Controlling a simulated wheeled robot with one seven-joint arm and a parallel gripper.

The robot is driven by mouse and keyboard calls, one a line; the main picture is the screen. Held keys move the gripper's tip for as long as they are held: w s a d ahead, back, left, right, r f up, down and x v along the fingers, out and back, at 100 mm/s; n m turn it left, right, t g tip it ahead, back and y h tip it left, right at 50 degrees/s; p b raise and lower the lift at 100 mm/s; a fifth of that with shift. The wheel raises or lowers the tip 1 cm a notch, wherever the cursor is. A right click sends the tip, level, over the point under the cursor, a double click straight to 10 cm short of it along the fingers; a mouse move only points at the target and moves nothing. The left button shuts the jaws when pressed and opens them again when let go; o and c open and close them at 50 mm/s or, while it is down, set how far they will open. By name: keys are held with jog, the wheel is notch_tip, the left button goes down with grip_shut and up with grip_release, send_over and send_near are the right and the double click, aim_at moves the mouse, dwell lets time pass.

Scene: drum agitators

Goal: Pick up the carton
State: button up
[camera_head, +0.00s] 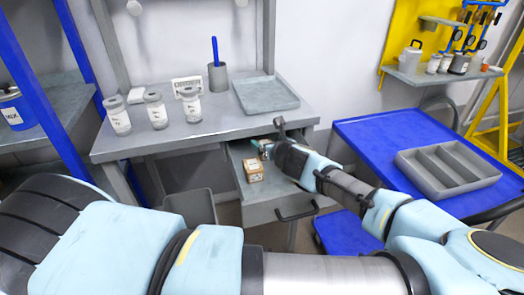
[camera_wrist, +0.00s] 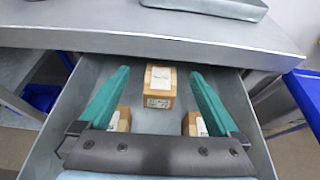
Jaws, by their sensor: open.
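Small brown cartons with white labels lie in the open drawer. In the wrist view one carton (camera_wrist: 160,87) sits toward the back, in the gap between my fingertips. A left carton (camera_wrist: 123,119) and a right carton (camera_wrist: 192,124) are nearer, each partly hidden by a finger or the gripper body. My gripper (camera_wrist: 160,70) has its two green fingers spread wide, with nothing held. In the head view a carton (camera_head: 253,170) shows in the drawer beside my gripper (camera_head: 262,147); my arm hides part of the drawer.
The drawer (camera_head: 240,195) is pulled out under the grey bench (camera_head: 225,115), whose edge overhangs its back. Jars (camera_head: 155,110), a cup (camera_head: 217,77) and a tray (camera_head: 265,94) stand on the bench. A blue cart (camera_head: 385,128) with a grey divided tray (camera_head: 447,168) is at right.

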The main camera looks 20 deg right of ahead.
aim_at(263, 140)
jog(key=shift+w+d+f, duration=0.2)
jog(key=shift+w+f, duration=0.2)
jog(key=shift+w, duration=0.15)
jog(key=shift+p+x, duration=0.35)
jog(key=shift+x, duration=0.45)
jog(key=p+x, duration=0.1)
jog(key=x, duration=0.1)
jog(key=f+p+x, duration=0.1)
jog(key=x, duration=0.2)
jog(key=shift+f, duration=0.2)
jog(key=shift+c, duration=0.2)
jog(key=c, duration=1.4)
jog(key=shift+r, duration=0.2)
